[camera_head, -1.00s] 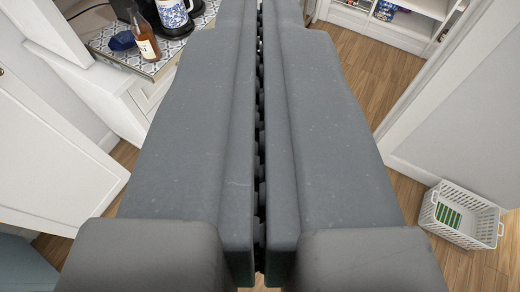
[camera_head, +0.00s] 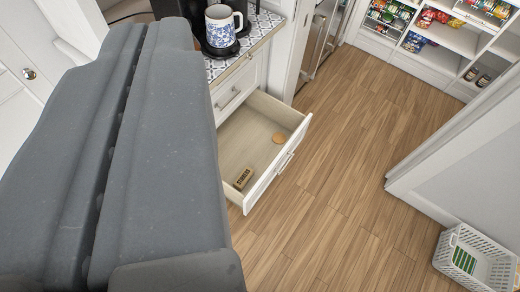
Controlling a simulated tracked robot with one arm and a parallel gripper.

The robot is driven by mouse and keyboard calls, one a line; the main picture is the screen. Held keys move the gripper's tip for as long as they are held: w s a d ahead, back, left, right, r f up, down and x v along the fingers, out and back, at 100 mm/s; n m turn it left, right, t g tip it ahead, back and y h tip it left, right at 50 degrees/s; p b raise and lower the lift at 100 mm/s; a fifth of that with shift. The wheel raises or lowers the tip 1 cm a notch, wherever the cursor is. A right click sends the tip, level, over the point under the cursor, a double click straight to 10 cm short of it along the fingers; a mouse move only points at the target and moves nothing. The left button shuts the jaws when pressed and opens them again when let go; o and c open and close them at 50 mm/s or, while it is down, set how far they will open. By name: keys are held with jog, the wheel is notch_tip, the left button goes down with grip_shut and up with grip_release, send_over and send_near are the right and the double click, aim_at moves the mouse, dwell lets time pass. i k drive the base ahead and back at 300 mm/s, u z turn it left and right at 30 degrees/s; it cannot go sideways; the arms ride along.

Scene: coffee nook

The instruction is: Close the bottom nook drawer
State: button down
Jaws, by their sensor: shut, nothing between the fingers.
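The bottom nook drawer (camera_head: 291,157) is white and stands pulled out from the white cabinet, below a shut upper drawer (camera_head: 235,92). Inside it lie a small brown box (camera_head: 242,178) and a round tan item (camera_head: 278,138). My gripper (camera_head: 160,24) is large and grey in the left half of the view. Its two fingers are together with nothing between them. It appears left of the open drawer and hides part of the cabinet; I cannot tell whether it touches anything.
A patterned countertop (camera_head: 262,27) above holds a blue-and-white mug (camera_head: 220,27) on a dark appliance. Open wood floor (camera_head: 345,170) lies right of the drawer. A white basket (camera_head: 485,258) stands at lower right, near a white panel (camera_head: 465,150). Pantry shelves (camera_head: 455,38) are behind.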

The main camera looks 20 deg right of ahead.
aim_at(245, 138)
jog(key=u, duration=0.1)
jog(key=i, duration=1.15)
jog(key=z, duration=0.55)
